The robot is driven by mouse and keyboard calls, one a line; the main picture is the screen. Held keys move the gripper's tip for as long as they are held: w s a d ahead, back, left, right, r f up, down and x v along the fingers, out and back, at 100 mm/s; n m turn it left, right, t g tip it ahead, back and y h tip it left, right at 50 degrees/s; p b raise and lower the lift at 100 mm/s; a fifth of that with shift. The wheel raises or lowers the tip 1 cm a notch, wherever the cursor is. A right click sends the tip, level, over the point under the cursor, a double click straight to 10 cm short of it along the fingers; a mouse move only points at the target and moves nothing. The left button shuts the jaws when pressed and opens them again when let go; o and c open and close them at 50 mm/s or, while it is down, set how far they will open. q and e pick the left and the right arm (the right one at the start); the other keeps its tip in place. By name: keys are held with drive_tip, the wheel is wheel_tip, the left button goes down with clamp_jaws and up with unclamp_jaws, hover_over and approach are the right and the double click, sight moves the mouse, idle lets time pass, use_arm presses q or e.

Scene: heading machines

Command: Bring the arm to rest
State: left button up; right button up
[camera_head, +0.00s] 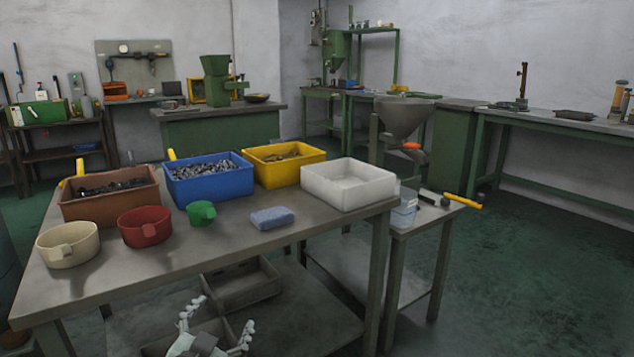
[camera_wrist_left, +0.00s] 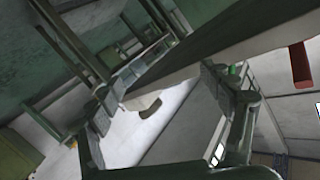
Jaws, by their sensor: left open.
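My left gripper (camera_head: 216,322) shows at the bottom of the head view, in front of the table's near edge and low beside the lower shelf. Its two fingers are spread and nothing is between them. In the left wrist view the fingers of the left gripper (camera_wrist_left: 163,100) stand wide apart, with part of the table edge behind them. My right gripper is in neither view.
The metal table (camera_head: 190,262) carries a beige cup (camera_head: 68,246), a red cup (camera_head: 145,229), a green scoop (camera_head: 201,214), a blue sponge (camera_head: 272,218), brown (camera_head: 108,206), blue (camera_head: 210,187) and yellow (camera_head: 284,170) bins, and a white tray (camera_head: 349,193). Floor at right is clear.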

use_arm(q)
drive_tip(key=s+a+f+n+g+y, duration=0.1)
drive_tip(key=s+a+f+g, duration=0.2)
drive_tip(key=s+f, duration=0.4)
drive_tip(key=s+a+f+n+g+y, duration=0.1)
drive_tip(key=s+a+f+n+g, duration=0.15)
drive_tip(key=s+f, duration=0.45)
drive_tip(key=s+a+f+g, duration=0.3)
drive_tip(key=s+f+g, duration=0.3)
drive_tip(key=s+f, duration=0.6)
drive_tip(key=shift+s+n, duration=0.45)
drive_tip(key=shift+a, duration=0.1)
